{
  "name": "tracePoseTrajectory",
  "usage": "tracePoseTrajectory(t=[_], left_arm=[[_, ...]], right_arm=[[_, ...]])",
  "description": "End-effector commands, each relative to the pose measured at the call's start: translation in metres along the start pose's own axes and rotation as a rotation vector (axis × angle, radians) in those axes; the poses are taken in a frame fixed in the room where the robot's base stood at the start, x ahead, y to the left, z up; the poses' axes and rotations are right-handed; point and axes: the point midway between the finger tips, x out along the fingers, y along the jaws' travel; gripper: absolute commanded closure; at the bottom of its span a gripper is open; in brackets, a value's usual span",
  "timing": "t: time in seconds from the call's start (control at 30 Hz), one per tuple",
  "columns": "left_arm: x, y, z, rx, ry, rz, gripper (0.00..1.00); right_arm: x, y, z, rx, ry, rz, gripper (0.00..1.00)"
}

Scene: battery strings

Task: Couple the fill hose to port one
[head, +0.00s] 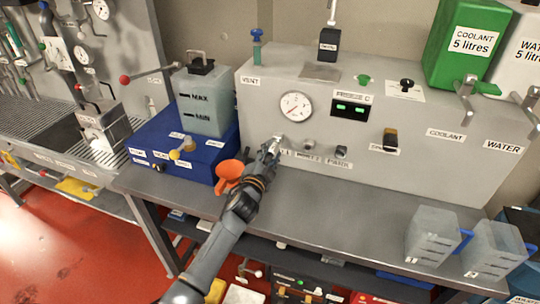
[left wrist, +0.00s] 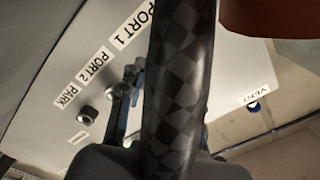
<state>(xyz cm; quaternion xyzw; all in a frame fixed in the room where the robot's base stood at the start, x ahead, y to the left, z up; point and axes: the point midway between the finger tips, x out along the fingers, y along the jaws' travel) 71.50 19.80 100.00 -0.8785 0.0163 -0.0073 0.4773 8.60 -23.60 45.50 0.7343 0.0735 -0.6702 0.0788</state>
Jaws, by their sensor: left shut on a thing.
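My left gripper (head: 270,154) is at the front face of the grey machine (head: 430,165), in front of the leftmost port. It is shut on the fill hose, whose dark checkered length (left wrist: 180,80) crosses the left wrist view. Parts of its fingers (left wrist: 126,105) show beside the hose. The PORT 1 label (left wrist: 133,24) is visible, but the port itself is hidden behind the hose and gripper. I cannot tell whether the hose end touches it. The port 2 fitting (head: 309,146) and park fitting (head: 341,152) are to the right. My right gripper is out of view.
An orange funnel (head: 228,172) is close beside my left gripper. A blue unit (head: 200,150) with a clear tank (head: 203,100) stands to the left. Two clear jugs (head: 432,235) (head: 494,250) stand at the bench's right. The bench (head: 340,210) is bare before the machine.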

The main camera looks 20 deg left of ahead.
Motion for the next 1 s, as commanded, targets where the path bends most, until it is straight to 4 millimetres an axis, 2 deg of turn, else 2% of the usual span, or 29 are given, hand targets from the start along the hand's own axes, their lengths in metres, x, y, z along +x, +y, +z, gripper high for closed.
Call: tracePoseTrajectory(t=[0.5,0.53,0.63,1.0], left_arm=[[0.013,-0.001,-0.001,0.000,0.002,-0.003,1.00],[0.013,-0.001,-0.001,0.000,0.002,-0.002,0.63],[0.013,-0.001,-0.001,0.000,0.002,-0.002,0.42],[0.010,0.000,0.001,0.000,-0.001,0.001,0.40]], right_arm=[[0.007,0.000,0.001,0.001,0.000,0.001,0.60],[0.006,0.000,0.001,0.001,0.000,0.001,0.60],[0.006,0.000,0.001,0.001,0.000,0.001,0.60],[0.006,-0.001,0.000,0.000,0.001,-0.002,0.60]])
